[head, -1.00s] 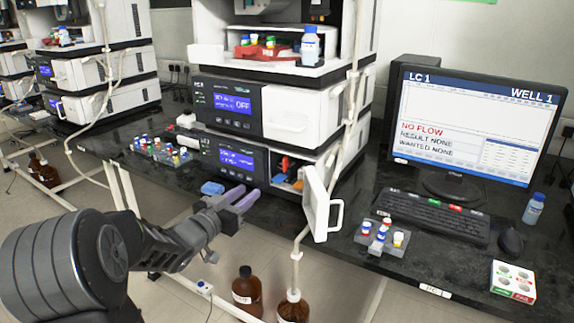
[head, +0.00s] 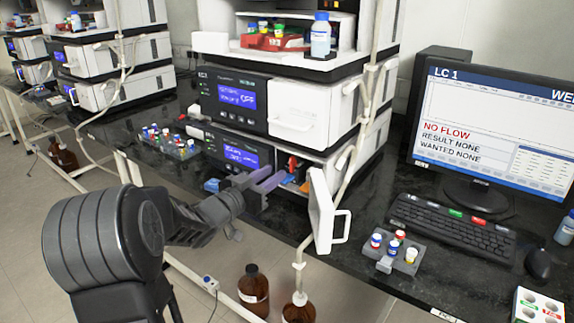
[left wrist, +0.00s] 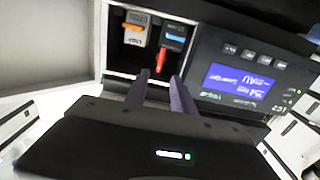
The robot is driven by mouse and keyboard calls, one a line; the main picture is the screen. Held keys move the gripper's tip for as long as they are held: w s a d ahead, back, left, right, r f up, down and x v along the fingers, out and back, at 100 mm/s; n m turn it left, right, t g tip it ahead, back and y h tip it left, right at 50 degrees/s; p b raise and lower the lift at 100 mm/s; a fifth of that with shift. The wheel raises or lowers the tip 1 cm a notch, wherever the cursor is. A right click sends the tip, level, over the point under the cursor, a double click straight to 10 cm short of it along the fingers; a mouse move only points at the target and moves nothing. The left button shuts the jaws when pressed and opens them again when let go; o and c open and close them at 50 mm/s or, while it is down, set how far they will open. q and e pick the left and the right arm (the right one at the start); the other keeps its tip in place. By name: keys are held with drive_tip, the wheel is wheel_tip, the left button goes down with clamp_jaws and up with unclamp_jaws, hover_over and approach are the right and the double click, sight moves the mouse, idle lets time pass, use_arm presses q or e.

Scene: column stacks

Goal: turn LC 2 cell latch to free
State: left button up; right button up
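In the left wrist view, an open compartment holds an orange-topped cell (left wrist: 136,32) and a blue-marked cell (left wrist: 172,38). A red latch lever (left wrist: 160,58) points down from between them, toward my fingers. My left gripper (left wrist: 161,86) has two purple fingers, apart with nothing between them, just short of the red lever. In the head view my left gripper (head: 270,182) is at the mouth of the lower module's compartment, beside its blue screen (head: 241,156). The fingers partly hide the compartment there. I cannot read which stack is LC 2. My right gripper is not in view.
The compartment's white door (head: 321,212) stands open to the right of the gripper. A white tube (head: 345,150) runs down the stack's front. A vial rack (head: 171,145) is at left; another (head: 396,252) sits before the keyboard (head: 452,229). Brown bottles (head: 254,290) stand below.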

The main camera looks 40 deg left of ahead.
sight(290, 161)
use_arm(q)
drive_tip(key=w+b, duration=0.1)
drive_tip(key=w, duration=0.6)
drive_tip(key=shift+c, duration=0.2)
clamp_jaws()
drive_tip(key=shift+s, duration=0.1)
